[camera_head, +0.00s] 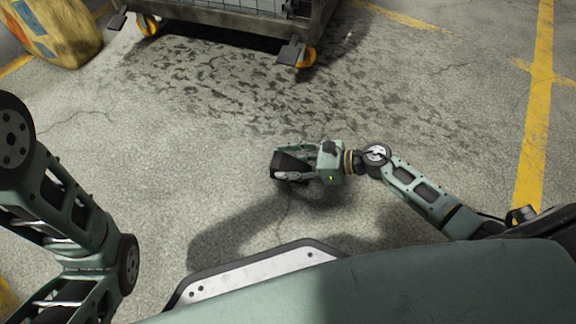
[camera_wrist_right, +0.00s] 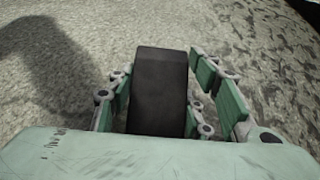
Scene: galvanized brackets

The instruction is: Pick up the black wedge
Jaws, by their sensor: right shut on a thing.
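The black wedge (camera_head: 289,165) is between the fingers of my right gripper (camera_head: 290,164), over the concrete floor in the middle of the head view. In the right wrist view the wedge (camera_wrist_right: 158,92) is a dark block, with green finger pads of the gripper (camera_wrist_right: 160,90) on both sides. The gripper is shut on it. The lower end of the wedge is hidden by the gripper body in the wrist view. Whether the wedge touches the floor, I cannot tell. My left arm shows at the left of the head view, but its gripper is out of view.
A wheeled metal cart (camera_head: 240,22) with orange castors stands at the top. A worn yellow object (camera_head: 58,30) is at the top left. Yellow lines (camera_head: 536,110) mark the floor at right. The cracked, stained floor around the right gripper is clear.

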